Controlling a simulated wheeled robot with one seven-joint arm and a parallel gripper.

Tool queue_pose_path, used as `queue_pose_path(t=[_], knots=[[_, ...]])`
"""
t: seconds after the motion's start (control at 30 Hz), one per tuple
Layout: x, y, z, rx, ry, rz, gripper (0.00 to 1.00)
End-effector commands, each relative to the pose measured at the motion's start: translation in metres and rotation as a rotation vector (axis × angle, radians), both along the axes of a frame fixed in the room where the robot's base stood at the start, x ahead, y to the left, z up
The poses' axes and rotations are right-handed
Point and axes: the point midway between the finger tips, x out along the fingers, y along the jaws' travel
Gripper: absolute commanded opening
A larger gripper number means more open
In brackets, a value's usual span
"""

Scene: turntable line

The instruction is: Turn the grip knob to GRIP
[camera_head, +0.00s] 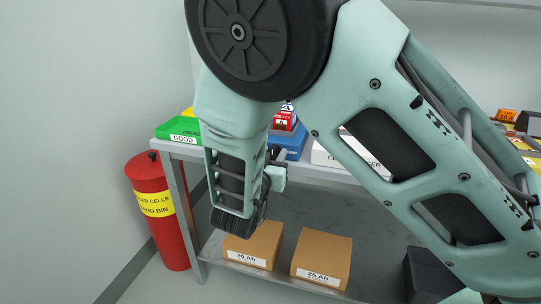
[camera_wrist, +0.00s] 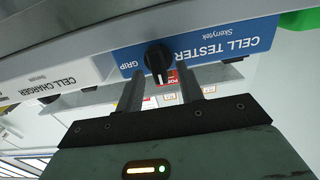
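The cell tester (camera_wrist: 215,48) is a blue box whose lettering appears upside down in the wrist view. Its black grip knob (camera_wrist: 157,58) has a ridge running roughly up and down in that view, and the word GRIP is printed to its left. My gripper (camera_wrist: 161,72) is open at the knob, with one fingertip on each side. I cannot tell whether either finger touches it. In the head view, my gripper (camera_head: 278,157) is by the front of the blue tester (camera_head: 290,142); my arm hides much of the tester, and the knob cannot be made out.
The white cell charger (camera_head: 324,156) stands right of the tester on the metal bench (camera_head: 207,160). A green GOOD tray (camera_head: 178,130) is at the left. A red bin (camera_head: 160,228) stands beside the bench. Two cardboard boxes (camera_head: 258,243) (camera_head: 322,257) sit on the lower shelf.

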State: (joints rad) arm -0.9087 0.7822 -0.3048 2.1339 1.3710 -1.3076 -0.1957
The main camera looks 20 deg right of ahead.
Motion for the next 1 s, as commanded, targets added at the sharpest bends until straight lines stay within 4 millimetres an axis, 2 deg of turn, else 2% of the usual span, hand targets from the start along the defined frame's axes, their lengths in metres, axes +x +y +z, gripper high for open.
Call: queue_pose_path(t=[0.27, 0.3, 0.4, 0.43, 0.77, 1.0], knots=[[0.0014, -0.0008, 0.0001, 0.000, 0.000, 0.001, 0.37], [0.0013, -0.0007, 0.0001, 0.000, 0.000, 0.001, 0.32], [0.0012, -0.0007, 0.0001, 0.000, 0.000, 0.001, 0.04], [0.0012, -0.0007, 0.0001, 0.000, 0.000, 0.001, 0.00], [0.0009, -0.0009, -0.0006, 0.020, -0.015, 0.000, 0.00], [0.0001, -0.0016, -0.0022, 0.114, -0.083, 0.001, 0.00]])
